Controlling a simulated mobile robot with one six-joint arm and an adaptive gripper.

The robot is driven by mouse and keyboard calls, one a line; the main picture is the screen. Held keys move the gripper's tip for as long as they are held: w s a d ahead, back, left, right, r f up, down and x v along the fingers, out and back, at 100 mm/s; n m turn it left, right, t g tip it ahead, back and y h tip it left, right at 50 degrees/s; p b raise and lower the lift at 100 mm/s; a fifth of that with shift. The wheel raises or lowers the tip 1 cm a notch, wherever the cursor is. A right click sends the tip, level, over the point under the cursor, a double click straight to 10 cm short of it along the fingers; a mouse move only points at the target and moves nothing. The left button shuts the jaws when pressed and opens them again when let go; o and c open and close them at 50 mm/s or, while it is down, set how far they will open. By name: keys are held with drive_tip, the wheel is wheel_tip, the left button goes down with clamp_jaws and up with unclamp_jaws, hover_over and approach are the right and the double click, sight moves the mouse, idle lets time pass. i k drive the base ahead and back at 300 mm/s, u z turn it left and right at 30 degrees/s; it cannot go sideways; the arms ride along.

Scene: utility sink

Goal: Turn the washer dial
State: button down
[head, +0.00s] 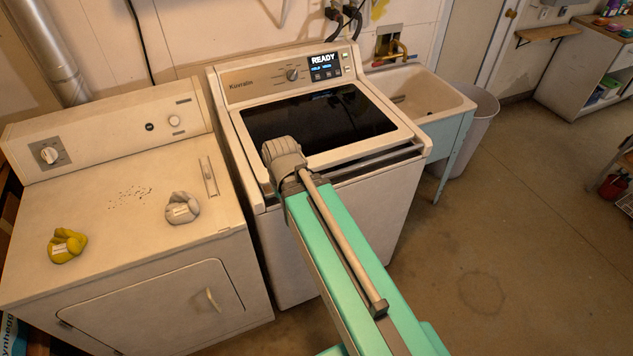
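The washer (300,230) stands in the middle with its dark-glass lid (318,117) shut. Its dial (292,74) is a small grey round knob on the back panel, left of a lit display (323,62) that reads READY. The dial's pointer is too small to read. My green arm reaches up from the bottom right to a grey joint in front of the washer lid. My gripper does not show, and nothing is seen touching the dial.
A dryer (120,220) stands at left, with its own knob (49,155). A yellow cloth-like item (66,245) and a grey one (182,208) lie on top. A utility sink (440,90) and a bin (480,115) are at right.

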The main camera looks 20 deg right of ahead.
sight(291, 75)
drive_tip(key=u, duration=0.05)
drive_tip(key=k, duration=0.65)
drive_tip(key=z, duration=0.45)
drive_tip(key=i, duration=1.7)
drive_tip(key=u, duration=0.4)
